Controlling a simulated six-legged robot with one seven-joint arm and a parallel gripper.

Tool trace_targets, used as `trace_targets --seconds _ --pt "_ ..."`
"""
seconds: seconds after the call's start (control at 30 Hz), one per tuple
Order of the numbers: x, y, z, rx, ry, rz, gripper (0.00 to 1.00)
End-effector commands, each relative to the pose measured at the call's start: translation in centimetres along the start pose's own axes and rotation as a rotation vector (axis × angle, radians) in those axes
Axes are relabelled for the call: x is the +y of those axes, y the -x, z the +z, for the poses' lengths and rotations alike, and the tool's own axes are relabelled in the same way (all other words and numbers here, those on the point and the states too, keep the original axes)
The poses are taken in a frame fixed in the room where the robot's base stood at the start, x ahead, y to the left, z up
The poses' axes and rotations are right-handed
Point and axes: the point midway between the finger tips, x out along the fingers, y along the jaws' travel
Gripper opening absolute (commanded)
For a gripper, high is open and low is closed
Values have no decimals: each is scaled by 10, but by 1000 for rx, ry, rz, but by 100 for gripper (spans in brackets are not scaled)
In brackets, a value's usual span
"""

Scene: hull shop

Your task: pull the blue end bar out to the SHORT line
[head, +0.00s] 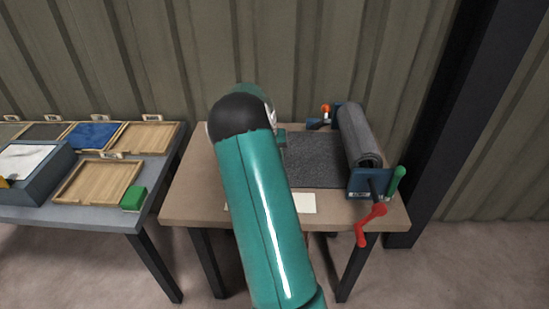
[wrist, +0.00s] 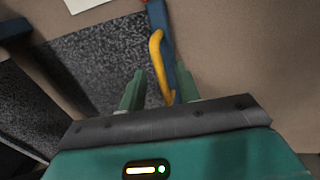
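The blue end bar (wrist: 162,20) edges the speckled grey sheet (wrist: 110,55) in the wrist view and carries a yellow handle (wrist: 156,50). My gripper (wrist: 159,70) has its two green fingers apart, one on each side of the handle. I cannot tell whether either finger touches it. In the head view my arm hides the bar and handle. The grey sheet (head: 315,160) lies flat on the table (head: 195,185), running left from the roll (head: 357,135). I see no SHORT line in either view.
The roll's blue stand (head: 362,188) has a red crank (head: 371,222) and a green knob (head: 396,184) at the front. A white card (head: 302,203) lies near the front edge. A second table (head: 85,214) with trays and a green block (head: 133,198) stands left.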

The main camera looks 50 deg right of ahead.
Motion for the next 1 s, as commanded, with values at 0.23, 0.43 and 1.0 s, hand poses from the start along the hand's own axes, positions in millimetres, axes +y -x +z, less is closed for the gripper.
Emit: trace_targets --seconds 0.23,0.43,1.0 --pt "0 8 -1 2 0 0 33" --pt "0 42 -1 4 -1 -1 33" --pt "0 137 0 0 0 0 33"
